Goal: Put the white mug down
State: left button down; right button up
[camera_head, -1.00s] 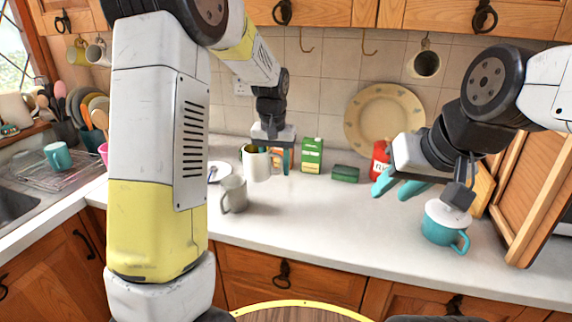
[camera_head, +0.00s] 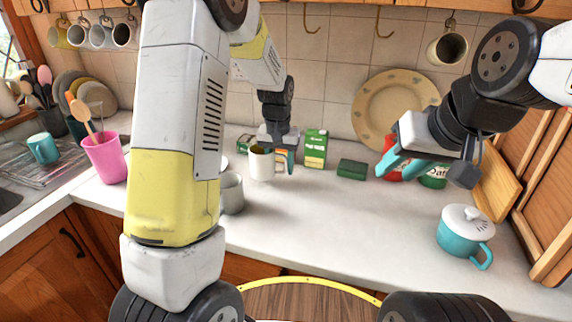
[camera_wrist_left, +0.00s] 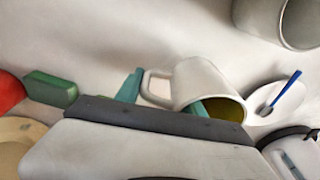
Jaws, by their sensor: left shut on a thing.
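The white mug (camera_head: 259,165) is upright over the counter beside the green carton, in the middle of the head view. My left gripper (camera_head: 285,160) is shut on it at its handle side. In the left wrist view the mug (camera_wrist_left: 212,82) shows its olive inside, with the teal fingers (camera_wrist_left: 165,100) at its handle and near its rim. I cannot tell whether its base touches the counter. My right gripper (camera_head: 405,165) is open and empty, above the counter in front of the red container.
A grey mug (camera_head: 232,194) stands close in front, partly behind my left arm. A green carton (camera_head: 315,149) and a green box (camera_head: 351,169) stand behind. A teal lidded pot (camera_head: 458,238) is at right. The middle counter (camera_head: 330,220) is clear.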

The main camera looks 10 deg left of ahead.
aim_at(280, 172)
pick_arm(q)
jog(key=shift+f, duration=1.55)
jog(key=c, duration=0.7)
grip_release()
jog(key=shift+f, duration=0.15)
